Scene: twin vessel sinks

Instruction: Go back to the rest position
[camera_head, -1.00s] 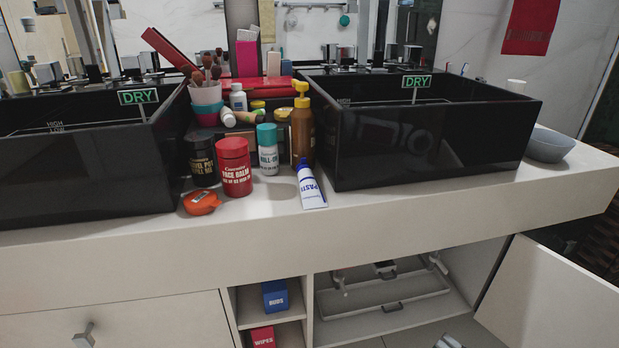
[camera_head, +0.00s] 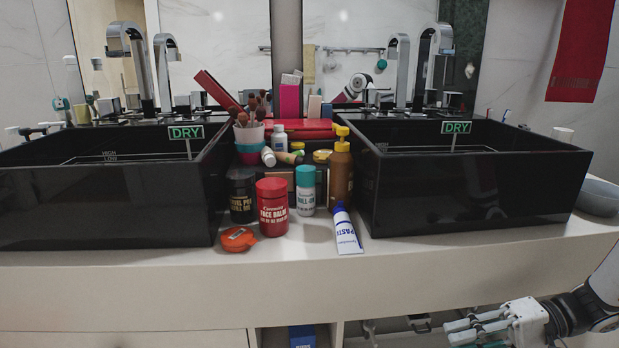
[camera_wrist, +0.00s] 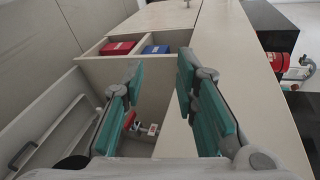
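My gripper (camera_head: 462,328) is at the lower right of the head view, in front of and below the counter's front edge. In the wrist view my gripper (camera_wrist: 160,72) has its two teal-padded fingers apart. I see nothing held between them. Past the fingers, an open compartment holds a red box (camera_wrist: 118,48) and a blue box (camera_wrist: 155,49). The counter (camera_head: 290,275) lies above and behind my gripper in the head view.
Two black sinks (camera_head: 110,205) (camera_head: 470,180) stand on the counter. Between them are a red jar (camera_head: 272,207), a brown pump bottle (camera_head: 340,175), a paste tube (camera_head: 346,230) and an orange item (camera_head: 238,239). A tray (camera_wrist: 50,130) lies left in the wrist view.

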